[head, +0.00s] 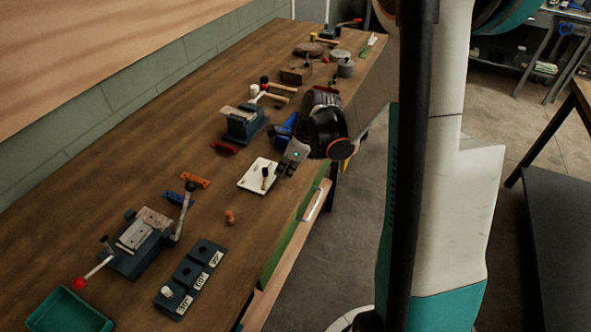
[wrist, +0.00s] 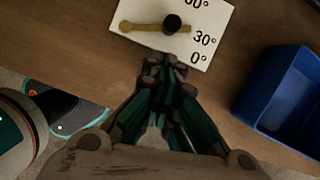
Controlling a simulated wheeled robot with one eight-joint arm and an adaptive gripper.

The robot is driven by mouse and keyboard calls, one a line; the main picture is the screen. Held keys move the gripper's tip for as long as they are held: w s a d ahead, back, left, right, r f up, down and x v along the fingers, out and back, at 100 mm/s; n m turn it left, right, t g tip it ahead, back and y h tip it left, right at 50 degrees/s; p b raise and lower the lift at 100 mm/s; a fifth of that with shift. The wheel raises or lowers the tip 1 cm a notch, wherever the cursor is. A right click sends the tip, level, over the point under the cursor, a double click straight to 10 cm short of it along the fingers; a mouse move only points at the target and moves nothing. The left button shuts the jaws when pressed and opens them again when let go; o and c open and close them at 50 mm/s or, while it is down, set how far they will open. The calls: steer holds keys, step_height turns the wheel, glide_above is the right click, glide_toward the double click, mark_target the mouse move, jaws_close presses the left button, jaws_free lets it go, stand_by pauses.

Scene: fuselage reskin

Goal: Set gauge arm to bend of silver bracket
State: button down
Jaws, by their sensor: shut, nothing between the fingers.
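The gauge is a white plate (head: 257,172) on the bench, also in the wrist view (wrist: 140,12), with marks 0°, 30° and 60° visible. Its brass gauge arm (wrist: 148,28) carries a black knob (wrist: 172,23); the arm's right end lies just above the 30° label. The knob also shows in the head view (head: 264,173). My gripper (wrist: 166,62) is shut and empty, its tips at the plate's near edge, apart from the knob. A silver piece (head: 233,114) lies on a blue vise (head: 243,126); I cannot tell whether it is the silver bracket or its bend.
A blue bin (wrist: 285,95) stands right of the gauge in the wrist view. In the head view, a lever bending tool (head: 135,250), a labelled dark block (head: 190,276), an orange peg (head: 229,216) and a green tray (head: 68,312) stand nearer. Hammers and cans crowd the far end.

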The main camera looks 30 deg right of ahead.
mark_target(265, 176)
steer(key=shift+w+a, duration=0.55)
steer(key=shift+w+a, duration=0.45)
steer(key=shift+w, duration=0.2)
steer(key=shift+r, duration=0.1)
steer(key=shift+s, duration=0.1)
